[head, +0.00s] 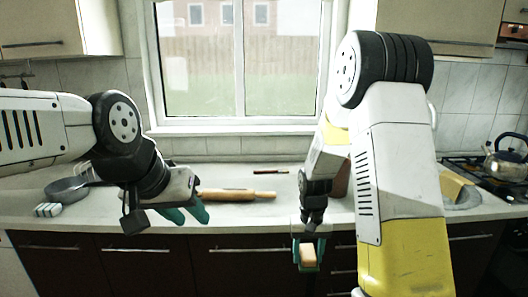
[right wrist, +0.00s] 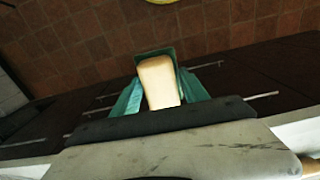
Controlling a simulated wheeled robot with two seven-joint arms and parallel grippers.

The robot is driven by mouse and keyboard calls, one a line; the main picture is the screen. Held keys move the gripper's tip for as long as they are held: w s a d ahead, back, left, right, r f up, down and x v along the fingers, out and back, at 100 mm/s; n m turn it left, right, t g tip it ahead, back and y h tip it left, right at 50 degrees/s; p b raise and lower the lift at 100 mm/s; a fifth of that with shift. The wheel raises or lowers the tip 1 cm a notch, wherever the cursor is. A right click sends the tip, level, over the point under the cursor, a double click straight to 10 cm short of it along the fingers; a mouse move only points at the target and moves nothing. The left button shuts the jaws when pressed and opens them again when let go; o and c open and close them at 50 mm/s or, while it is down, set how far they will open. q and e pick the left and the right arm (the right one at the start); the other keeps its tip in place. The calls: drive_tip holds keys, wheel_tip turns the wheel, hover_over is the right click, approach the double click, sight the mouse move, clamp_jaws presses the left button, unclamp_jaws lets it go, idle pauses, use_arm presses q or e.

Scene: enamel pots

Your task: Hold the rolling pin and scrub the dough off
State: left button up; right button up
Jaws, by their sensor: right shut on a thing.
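A wooden rolling pin (head: 238,195) lies on the counter in the head view, its left part hidden behind my left gripper. No dough can be made out on it. My left gripper (head: 187,215) is in front of the pin's left part, its teal fingers apart with nothing seen between them; whether it touches the pin I cannot tell. My right gripper (head: 309,263) is shut on a tan block (head: 308,254), like a scrubbing sponge, in front of the counter's edge. The block also shows in the right wrist view (right wrist: 159,82), between the teal fingers, with green at its far end.
The counter (head: 275,215) runs across the view. A dark pan (head: 66,190) and a small whitish item (head: 47,210) are at left. A dark-handled tool (head: 270,171) lies behind the pin. A kettle (head: 507,158) stands on the stove at right.

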sight(315, 253)
drive_tip(key=shift+w+d+f, duration=0.35)
drive_tip(key=shift+w+d, duration=0.15)
drive_tip(key=shift+d, duration=0.15)
drive_tip(key=shift+w+d+f, duration=0.35)
drive_tip(key=shift+w+d, duration=0.15)
drive_tip(key=shift+d, duration=0.15)
